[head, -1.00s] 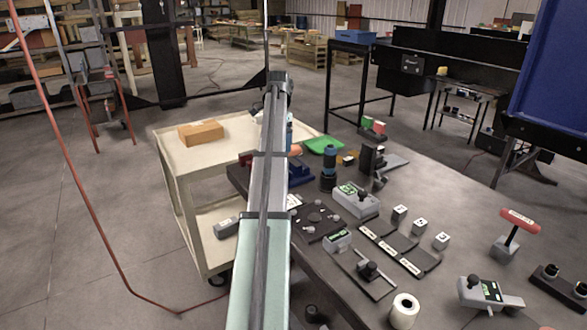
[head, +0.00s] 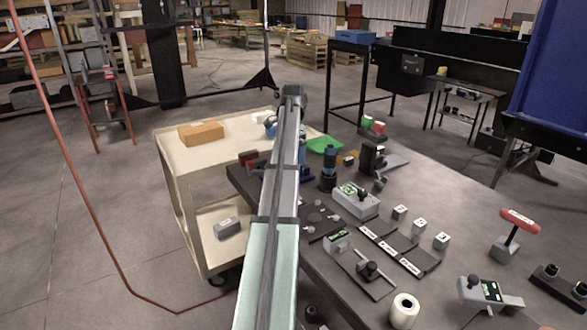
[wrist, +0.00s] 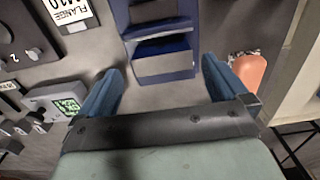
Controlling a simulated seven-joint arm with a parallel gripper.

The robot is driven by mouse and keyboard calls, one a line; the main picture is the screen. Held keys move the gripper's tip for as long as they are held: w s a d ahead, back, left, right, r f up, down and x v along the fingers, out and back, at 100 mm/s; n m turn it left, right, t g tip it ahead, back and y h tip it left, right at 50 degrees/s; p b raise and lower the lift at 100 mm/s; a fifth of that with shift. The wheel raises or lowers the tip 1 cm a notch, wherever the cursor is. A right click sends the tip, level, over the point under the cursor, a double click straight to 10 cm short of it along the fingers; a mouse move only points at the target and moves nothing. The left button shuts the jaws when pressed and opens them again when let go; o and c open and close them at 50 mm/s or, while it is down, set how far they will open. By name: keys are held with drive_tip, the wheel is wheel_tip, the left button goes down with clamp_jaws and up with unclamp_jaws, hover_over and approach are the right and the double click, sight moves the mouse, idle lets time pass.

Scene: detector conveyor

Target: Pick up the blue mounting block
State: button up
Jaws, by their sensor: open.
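The blue mounting block (wrist: 187,40), dark blue with a stepped shape and a grey face, lies at the top centre of the wrist view. Its far part is cut off by the frame edge. My gripper (wrist: 161,66) is open, with its two blue fingers apart, one to each side of the block's near end. Nothing is held between them. I cannot tell how far the fingertips are above the table.
An orange rounded piece (wrist: 248,72) lies just right of the right finger. A grey device with a green display (wrist: 58,102) and a labelled plate (wrist: 72,12) lie left. In the head view, the cart (head: 176,160) carrying a cardboard box (head: 201,133) stands left of the table.

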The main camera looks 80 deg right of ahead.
drive_tip(key=shift+d+f, duration=0.1)
drive_tip(key=shift+f, duration=2.5)
drive_tip(key=c, duration=1)
drive_tip(key=shift+r, duration=0.15)
